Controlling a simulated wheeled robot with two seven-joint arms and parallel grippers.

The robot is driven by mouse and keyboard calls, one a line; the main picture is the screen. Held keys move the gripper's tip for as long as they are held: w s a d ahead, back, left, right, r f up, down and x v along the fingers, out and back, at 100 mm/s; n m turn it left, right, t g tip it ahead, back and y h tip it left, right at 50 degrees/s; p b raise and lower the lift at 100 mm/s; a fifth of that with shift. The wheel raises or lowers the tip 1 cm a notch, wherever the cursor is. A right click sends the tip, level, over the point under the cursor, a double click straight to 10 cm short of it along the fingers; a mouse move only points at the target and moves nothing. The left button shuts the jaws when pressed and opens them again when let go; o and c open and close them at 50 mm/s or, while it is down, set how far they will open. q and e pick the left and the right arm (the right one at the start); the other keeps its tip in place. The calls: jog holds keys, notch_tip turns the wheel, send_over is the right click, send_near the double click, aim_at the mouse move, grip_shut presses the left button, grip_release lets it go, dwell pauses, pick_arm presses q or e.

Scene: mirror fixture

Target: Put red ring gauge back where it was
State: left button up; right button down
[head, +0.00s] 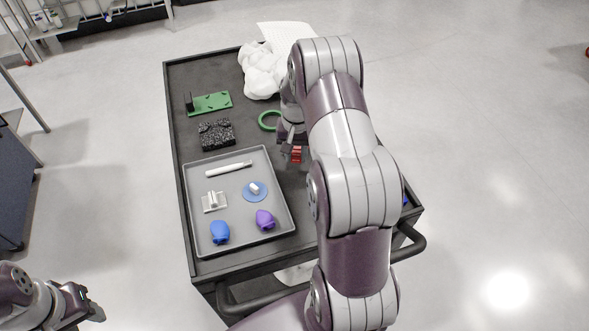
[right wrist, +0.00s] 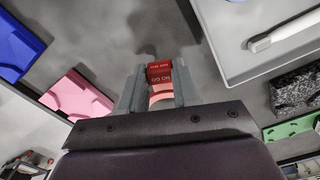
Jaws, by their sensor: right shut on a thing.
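The red ring gauge (head: 296,154) is in my right gripper (head: 293,149), above the dark cart top to the right of the grey tray. In the right wrist view the red gauge (right wrist: 159,73) sits between the two fingertips, with white lettering on its faces. The right gripper (right wrist: 155,85) is shut on it. My right arm hides much of the cart's right side in the head view. My left gripper (head: 88,303) is at the lower left, away from the cart, and its jaws are too unclear to read.
The grey tray (head: 190,205) holds several small parts. A green ring (head: 268,121), speckled black block (head: 216,134), green plate (head: 210,104) and white cloth (head: 262,72) lie behind. The right wrist view shows a pink block (right wrist: 78,97) and a blue piece (right wrist: 20,45).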

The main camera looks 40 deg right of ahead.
jog(key=f+b, duration=0.2)
jog(key=f, duration=0.1)
jog(key=f+b, duration=0.1)
jog(key=b, duration=0.1)
jog(key=shift+s+d+f, duration=0.1)
jog(key=shift+s+f, duration=0.05)
jog(key=shift+s, duration=0.15)
jog(key=shift+w+p, duration=0.25)
jog(key=shift+p, duration=0.1)
jog(key=c, duration=0.8)
grip_release()
jog(key=shift+s, duration=0.15)
